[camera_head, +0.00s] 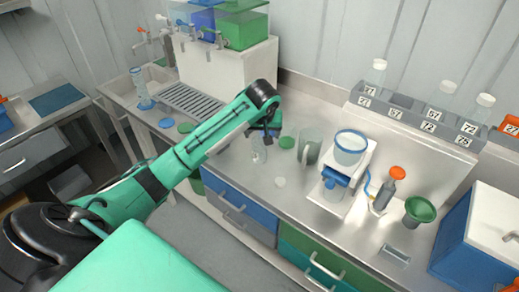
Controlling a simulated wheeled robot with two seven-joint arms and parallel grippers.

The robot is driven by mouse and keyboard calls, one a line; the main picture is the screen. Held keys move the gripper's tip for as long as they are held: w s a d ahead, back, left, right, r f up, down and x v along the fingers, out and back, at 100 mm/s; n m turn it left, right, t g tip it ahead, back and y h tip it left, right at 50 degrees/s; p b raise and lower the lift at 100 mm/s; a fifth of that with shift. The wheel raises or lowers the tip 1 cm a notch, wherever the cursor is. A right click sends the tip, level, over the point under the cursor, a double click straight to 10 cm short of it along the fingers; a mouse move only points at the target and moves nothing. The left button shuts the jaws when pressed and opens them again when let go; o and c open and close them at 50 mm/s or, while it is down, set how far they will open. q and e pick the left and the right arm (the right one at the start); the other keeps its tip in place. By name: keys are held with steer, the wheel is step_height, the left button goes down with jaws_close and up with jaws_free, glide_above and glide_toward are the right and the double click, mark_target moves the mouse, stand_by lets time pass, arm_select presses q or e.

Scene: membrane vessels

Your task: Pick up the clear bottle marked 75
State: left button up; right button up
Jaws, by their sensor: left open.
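My left gripper (266,133) is open and points down over the steel counter. My right gripper is not in view.
An orange-topped bottle (395,184) and green funnel (419,210) stand farther right.

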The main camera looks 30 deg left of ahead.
mark_target(259, 139)
arm_select(q)
steer(key=shift+n, duration=0.5)
steer(key=w+a+f+p, duration=0.1)
steer(key=w+a+f, duration=0.3)
steer(key=shift+f+p, duration=0.25)
steer(key=shift+p, duration=0.15)
steer(key=shift+w+f+p, duration=0.1)
steer(key=shift+f+p, duration=0.3)
steer(key=shift+f, duration=0.05)
steer(key=p+x, duration=0.1)
steer(key=x, duration=0.2)
steer(key=shift+w+f, duration=0.1)
steer(key=shift+f, duration=0.1)
steer(key=shift+w+f, duration=0.1)
steer(key=shift+f, duration=0.25)
steer(key=shift+a+f, duration=0.1)
steer(key=shift+f, duration=0.1)
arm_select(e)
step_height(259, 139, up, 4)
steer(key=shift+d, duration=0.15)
arm_select(q)
steer(key=c, duration=1.1)
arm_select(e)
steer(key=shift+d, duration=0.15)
